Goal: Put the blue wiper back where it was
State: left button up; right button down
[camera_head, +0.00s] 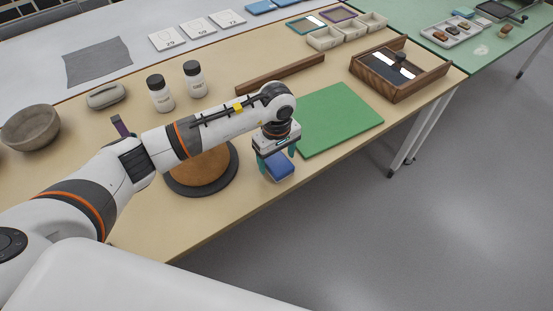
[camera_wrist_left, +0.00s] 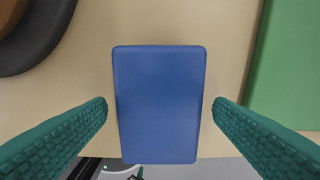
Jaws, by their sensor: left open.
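The blue wiper (camera_head: 279,167) is a flat rounded block near the front edge of the wooden table, between the round dark stand and the green mat. It also shows in the left wrist view (camera_wrist_left: 160,105), where its lower end overlaps the table edge. My left gripper (camera_head: 276,161) is right over it, pointing down. Its teal fingers (camera_wrist_left: 160,112) are open, one on each side of the wiper, with a visible gap on both sides. The fingers partly hide the wiper in the head view. My right gripper is not in view.
A brown rounded form on a dark round stand (camera_head: 226,182) is just left of the gripper, partly behind my arm. The green mat (camera_head: 338,118) lies to the right. A wooden strip (camera_head: 290,72), two bottles (camera_head: 160,94) and a wooden box (camera_head: 375,85) stand further back.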

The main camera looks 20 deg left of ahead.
aim_at(277, 161)
pick_arm(q)
notch_tip(277, 161, up, 11)
jog(key=b, duration=0.1)
jog(key=shift+f, duration=0.2)
dwell(1.0)
